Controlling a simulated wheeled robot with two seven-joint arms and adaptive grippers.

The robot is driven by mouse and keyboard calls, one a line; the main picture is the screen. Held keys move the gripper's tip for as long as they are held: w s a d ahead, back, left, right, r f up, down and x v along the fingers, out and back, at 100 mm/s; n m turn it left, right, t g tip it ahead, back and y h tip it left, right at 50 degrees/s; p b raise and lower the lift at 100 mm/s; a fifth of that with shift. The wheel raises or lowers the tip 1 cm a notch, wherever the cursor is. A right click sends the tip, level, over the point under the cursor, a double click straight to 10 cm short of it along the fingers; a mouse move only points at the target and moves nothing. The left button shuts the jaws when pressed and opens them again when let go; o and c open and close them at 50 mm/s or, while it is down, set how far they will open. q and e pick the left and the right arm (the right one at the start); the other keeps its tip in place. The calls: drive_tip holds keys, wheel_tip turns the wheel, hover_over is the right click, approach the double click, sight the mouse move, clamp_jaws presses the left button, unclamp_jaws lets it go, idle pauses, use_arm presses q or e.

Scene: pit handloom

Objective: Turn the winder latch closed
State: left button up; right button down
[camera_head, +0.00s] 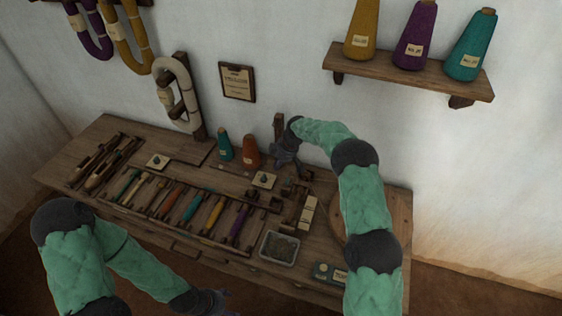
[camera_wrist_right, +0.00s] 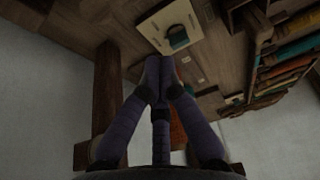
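My right gripper (camera_head: 282,158) is over the back of the wooden bench (camera_head: 75,148), beside a dark upright wooden post (camera_head: 278,124). In the right wrist view its fingertips (camera_wrist_right: 160,77) come together with nothing visible between them. The post also shows there (camera_wrist_right: 106,95), left of the fingers and apart from them. A pale square plate with a small dark knob (camera_wrist_right: 178,37) lies beyond the fingertips; it is also in the head view (camera_head: 264,180). I cannot tell which part is the winder latch. My left gripper (camera_head: 212,298) is low at the front edge, too dark to read.
A teal cone (camera_head: 224,147) and an orange cone (camera_head: 251,151) stand left of the right gripper. Several coloured shuttles lie in a rack (camera_head: 192,207). A metal tray (camera_head: 279,248) is near the bench front. A shelf (camera_head: 408,72) with thread cones hangs above right.

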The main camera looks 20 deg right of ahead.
sight(289, 177)
drive_tip(key=b+x, duration=0.1)
drive_tip(key=x, duration=0.3)
drive_tip(key=s+d, duration=0.1)
drive_tip(key=s+d+b, duration=0.1)
drive_tip(key=d, duration=0.1)
drive_tip(key=shift+s+d+r, duration=0.2)
drive_tip(key=shift+d+r, duration=0.05)
drive_tip(key=shift+d+r, duration=0.1)
